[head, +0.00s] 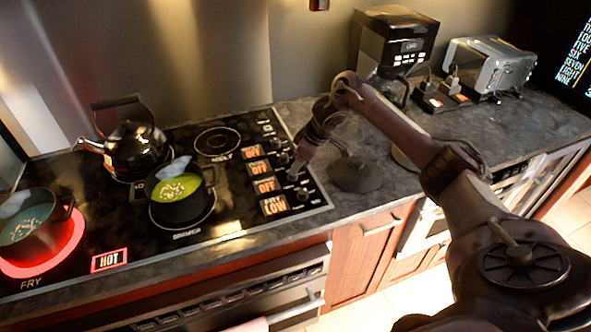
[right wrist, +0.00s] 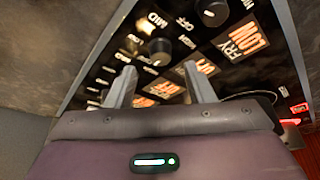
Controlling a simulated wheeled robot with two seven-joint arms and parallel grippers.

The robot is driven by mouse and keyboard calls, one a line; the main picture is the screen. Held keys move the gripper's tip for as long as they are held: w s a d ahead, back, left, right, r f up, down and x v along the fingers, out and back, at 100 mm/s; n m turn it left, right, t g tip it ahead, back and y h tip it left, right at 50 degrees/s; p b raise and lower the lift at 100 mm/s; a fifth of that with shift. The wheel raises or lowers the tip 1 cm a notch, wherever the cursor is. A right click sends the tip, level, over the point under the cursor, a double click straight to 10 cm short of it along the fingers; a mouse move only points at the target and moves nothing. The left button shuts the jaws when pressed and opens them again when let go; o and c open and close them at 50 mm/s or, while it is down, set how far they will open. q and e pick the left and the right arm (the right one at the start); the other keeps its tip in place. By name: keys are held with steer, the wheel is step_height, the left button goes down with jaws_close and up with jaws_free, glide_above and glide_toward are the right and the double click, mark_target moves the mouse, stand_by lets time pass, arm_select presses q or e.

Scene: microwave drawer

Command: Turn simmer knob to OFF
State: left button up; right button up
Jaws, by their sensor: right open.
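The control panel (head: 270,170) runs along the right side of the black stovetop, with knobs beside orange displays. Three displays read OFF; the front one reads FRY LOW (head: 275,205). My right gripper (head: 295,173) is over the panel, pointing down, open and empty. In the right wrist view its two fingers (right wrist: 160,78) stand apart, with a black knob (right wrist: 160,51) just beyond the gap between their tips. Another knob (right wrist: 213,12) is beside the FRY LOW display. I cannot read which knob is the simmer one. My left gripper is out of view.
A green-filled pot (head: 180,200) and a kettle (head: 137,145) stand on the stovetop. Another pot (head: 35,225) sits on a glowing red burner at the left, near a HOT sign (head: 109,260). A coffee maker (head: 395,45) and toaster (head: 490,65) stand at the back right.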

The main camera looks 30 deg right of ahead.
mark_target(304, 182)
steer(key=v, duration=0.3)
steer(key=shift+s+r, duration=0.1)
steer(key=shift+r, duration=0.15)
